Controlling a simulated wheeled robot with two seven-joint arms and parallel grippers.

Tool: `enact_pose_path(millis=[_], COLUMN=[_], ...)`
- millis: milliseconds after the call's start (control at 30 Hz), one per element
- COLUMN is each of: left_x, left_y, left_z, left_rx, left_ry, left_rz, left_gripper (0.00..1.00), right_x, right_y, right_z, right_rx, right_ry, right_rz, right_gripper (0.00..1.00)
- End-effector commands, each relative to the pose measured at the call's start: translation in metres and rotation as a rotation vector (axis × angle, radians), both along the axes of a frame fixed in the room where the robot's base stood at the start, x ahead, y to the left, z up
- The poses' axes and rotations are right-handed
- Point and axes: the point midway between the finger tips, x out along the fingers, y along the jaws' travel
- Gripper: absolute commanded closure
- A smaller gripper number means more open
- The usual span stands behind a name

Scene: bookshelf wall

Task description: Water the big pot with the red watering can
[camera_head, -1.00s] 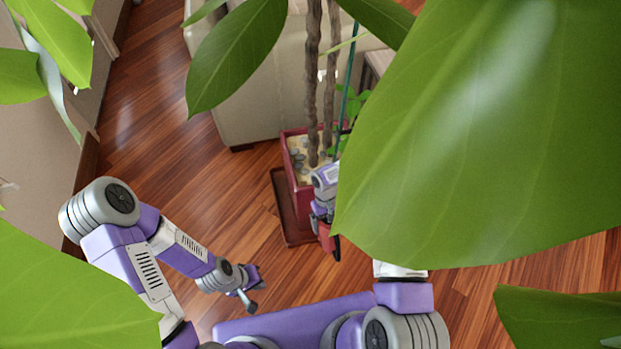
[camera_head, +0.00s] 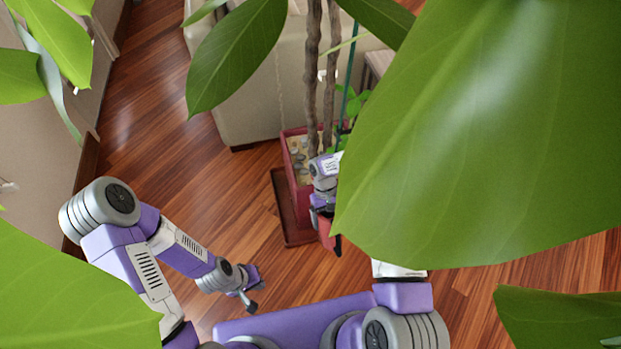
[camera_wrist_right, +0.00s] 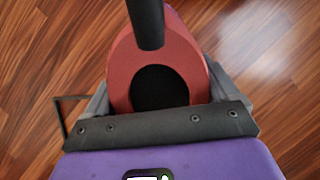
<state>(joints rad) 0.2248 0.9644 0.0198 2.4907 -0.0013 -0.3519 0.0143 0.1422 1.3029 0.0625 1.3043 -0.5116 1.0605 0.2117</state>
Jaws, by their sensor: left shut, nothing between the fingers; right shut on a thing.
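The big pot (camera_head: 303,197) is red and square, with pale pebbly fill and twisted trunks rising from it. It stands on a dark red tray (camera_head: 292,236). My right gripper (camera_head: 322,203) is at the pot's near right side, partly behind a large leaf. It is shut on the red watering can (camera_head: 327,232), of which only a small part shows. The can (camera_wrist_right: 190,65) fills the middle of the right wrist view, with a dark bar above its round dark opening; its spout tip cannot be made out. My left gripper (camera_head: 252,300) is shut and empty, low over the floor.
A big green leaf (camera_head: 480,130) hides much of the right side. Another leaf (camera_head: 235,60) hangs at upper left. A beige sofa-like piece (camera_head: 250,105) stands behind the pot. Wooden floor (camera_head: 180,130) is open to the pot's left. Faint pale specks (camera_head: 279,85) show above the pot.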

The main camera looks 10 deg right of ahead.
Motion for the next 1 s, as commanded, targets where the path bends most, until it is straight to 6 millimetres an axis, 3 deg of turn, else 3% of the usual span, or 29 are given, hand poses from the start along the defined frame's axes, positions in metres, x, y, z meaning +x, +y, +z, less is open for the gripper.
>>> enact_pose_path(millis=[1000], left_x=[0.0000], left_y=[0.0000], left_z=[0.0001], left_rx=[0.000], left_ry=[0.000], left_rz=[0.000], left_gripper=[1.00], right_x=[0.0016], right_y=[0.0003], right_z=[0.0073], right_rx=[-0.001], right_ry=[0.031], right_rz=[0.000], right_gripper=[0.49])
